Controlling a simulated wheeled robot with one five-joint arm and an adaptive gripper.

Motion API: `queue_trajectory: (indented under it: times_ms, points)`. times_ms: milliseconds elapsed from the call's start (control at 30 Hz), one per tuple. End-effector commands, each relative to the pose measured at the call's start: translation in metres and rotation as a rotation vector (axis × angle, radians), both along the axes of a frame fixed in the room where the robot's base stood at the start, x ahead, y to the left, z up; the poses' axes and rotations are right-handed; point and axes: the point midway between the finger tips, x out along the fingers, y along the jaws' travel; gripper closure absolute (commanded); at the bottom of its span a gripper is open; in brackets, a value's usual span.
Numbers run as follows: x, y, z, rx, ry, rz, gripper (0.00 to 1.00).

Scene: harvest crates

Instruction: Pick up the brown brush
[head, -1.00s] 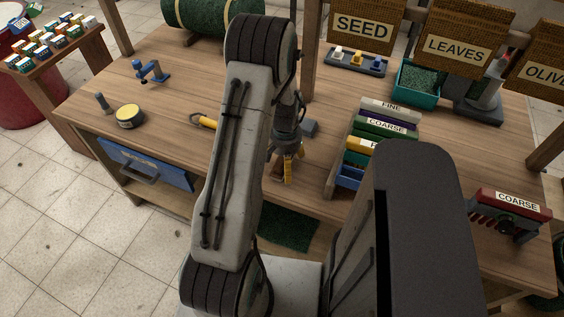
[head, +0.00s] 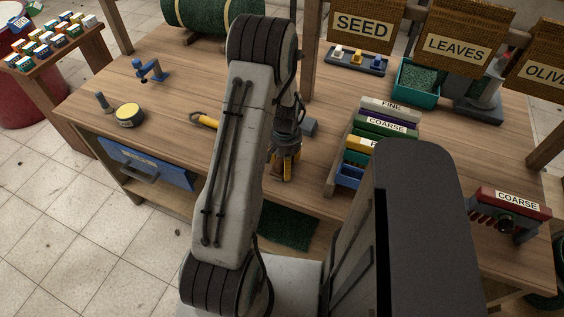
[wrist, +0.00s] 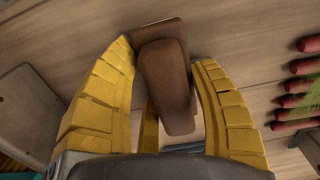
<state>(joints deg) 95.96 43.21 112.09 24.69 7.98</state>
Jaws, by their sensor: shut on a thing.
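The brown brush (wrist: 165,78) shows in the wrist view as a brown block-like body between the two yellow fingers of my gripper (wrist: 166,54). My gripper is shut on it, with one finger on each side. In the head view, my gripper (head: 285,172) points down at the front part of the wooden workbench (head: 240,150), left of the rack of labelled boxes. There the brush is mostly hidden by the fingers. I cannot tell if it touches the bench.
The rack (head: 345,160) with FINE and COARSE boxes stands close right of my gripper. A yellow-handled tool (head: 205,121) and a yellow-topped tin (head: 130,115) lie to the left. The bench's left middle is fairly clear.

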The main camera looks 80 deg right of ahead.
Motion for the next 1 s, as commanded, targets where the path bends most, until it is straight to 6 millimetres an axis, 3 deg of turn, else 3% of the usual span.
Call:
queue_trajectory:
  times_ms: [133, 567, 833, 1000]
  points:
    - [0.0, 0.0, 0.0, 0.0, 0.0, 0.0, 0.78]
    - [0.0, -0.001, 0.007, -0.002, 0.0, 0.0, 0.78]
    - [0.0, -0.001, 0.042, -0.006, 0.0, 0.0, 0.78]
    - [0.032, -0.015, 0.06, -0.005, 0.0, 0.007, 0.78]
